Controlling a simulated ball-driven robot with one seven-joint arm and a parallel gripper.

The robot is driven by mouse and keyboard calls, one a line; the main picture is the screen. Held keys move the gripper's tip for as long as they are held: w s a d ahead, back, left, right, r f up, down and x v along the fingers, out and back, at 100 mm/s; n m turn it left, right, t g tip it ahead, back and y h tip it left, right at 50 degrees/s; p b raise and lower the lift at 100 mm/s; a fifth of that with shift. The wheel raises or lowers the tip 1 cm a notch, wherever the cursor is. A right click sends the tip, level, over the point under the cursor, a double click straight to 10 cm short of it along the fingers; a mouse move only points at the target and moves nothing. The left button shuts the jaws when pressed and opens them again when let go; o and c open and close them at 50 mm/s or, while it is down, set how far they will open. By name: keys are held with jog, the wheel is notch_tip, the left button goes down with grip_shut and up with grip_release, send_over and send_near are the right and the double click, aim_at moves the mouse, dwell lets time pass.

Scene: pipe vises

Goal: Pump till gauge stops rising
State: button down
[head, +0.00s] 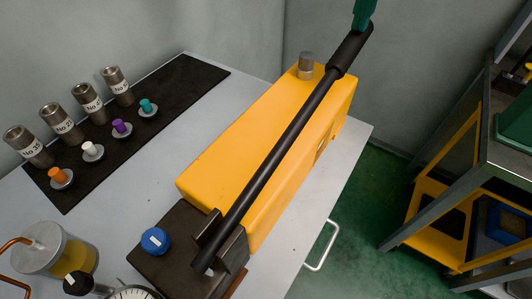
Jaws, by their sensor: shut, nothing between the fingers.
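The black pump lever (285,140) slants up from a dark pump block (175,245) over the yellow pump body (235,155). Its thick black grip (350,50) is raised at the top. My gripper (362,18), a green tip at the top edge, is shut and empty. It meets or overlaps the upper end of the grip; I cannot tell if they touch. The round white gauge (132,293) is cut off by the bottom edge, so its needle cannot be read. A blue knob (155,241) sits on the block.
A black mat (190,78) holds several labelled metal cylinders and coloured-knob discs at left. A jar of yellow fluid (70,255) stands front left. A white handle (322,247) juts from the grey table's right side. A yellow-shelved rack (455,160) stands right, across green floor.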

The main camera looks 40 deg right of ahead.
notch_tip(320, 180, up, 7)
jog(key=a+p, duration=0.2)
jog(key=p, duration=0.1)
jog(key=shift+s+r+p, duration=0.15)
jog(key=shift+s+p, duration=0.2)
notch_tip(320, 180, up, 5)
jog(key=p, duration=0.3)
dwell(0.4)
